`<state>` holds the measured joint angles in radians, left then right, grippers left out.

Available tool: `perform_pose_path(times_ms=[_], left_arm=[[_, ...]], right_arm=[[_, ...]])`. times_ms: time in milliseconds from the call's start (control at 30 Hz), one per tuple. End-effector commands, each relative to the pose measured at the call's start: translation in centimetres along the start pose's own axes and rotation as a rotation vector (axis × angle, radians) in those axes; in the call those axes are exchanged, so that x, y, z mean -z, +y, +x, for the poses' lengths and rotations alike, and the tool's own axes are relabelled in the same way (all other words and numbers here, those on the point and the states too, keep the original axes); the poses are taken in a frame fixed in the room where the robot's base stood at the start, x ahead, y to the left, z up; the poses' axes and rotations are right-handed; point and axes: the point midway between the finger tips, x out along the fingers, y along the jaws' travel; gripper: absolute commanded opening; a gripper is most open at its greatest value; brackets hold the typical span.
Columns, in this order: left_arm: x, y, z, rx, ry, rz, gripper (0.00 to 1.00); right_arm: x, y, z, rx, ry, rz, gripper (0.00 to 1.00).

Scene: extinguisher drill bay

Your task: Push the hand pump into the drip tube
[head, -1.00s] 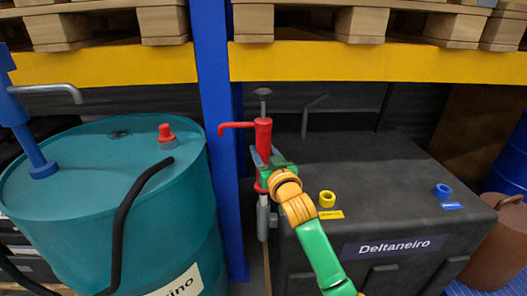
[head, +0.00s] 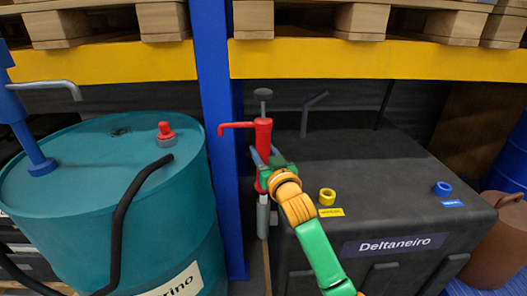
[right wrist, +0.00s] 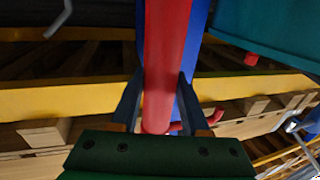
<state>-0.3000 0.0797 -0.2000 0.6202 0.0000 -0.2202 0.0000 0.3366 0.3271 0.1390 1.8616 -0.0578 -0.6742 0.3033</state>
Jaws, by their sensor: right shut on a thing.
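The red hand pump (head: 263,136) stands roughly upright at the left end of the black tank (head: 335,165), its spout pointing left and its grey T-handle on top. My right gripper (head: 265,165) is shut on the red body below the spout. In the right wrist view the red body (right wrist: 167,60) runs between the two fingers (right wrist: 160,105). A grey tube section (head: 263,215) hangs below the gripper beside the tank. I cannot tell whether it is the pump's own pipe or the drip tube. My left gripper is not in view.
A teal drum (head: 85,200) with a blue pump (head: 35,150), a red cap (head: 166,134) and a black hose stands left. A blue rack post (head: 215,130) and yellow beam (head: 370,66) are close behind. The tank top bears yellow (head: 327,197) and blue (head: 442,188) fittings.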

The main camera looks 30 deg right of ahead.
Motion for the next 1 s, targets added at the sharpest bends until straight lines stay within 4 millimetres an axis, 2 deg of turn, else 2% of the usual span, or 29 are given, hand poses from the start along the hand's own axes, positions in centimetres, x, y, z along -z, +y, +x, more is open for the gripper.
perform_pose_path(times_ms=[567,1000], left_arm=[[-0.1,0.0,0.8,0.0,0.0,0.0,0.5],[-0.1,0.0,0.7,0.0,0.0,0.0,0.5]], right_arm=[[-1.1,0.0,0.0,0.0,0.003,0.0,0.0],[-1.1,0.0,0.0,0.0,0.003,0.0,0.0]])
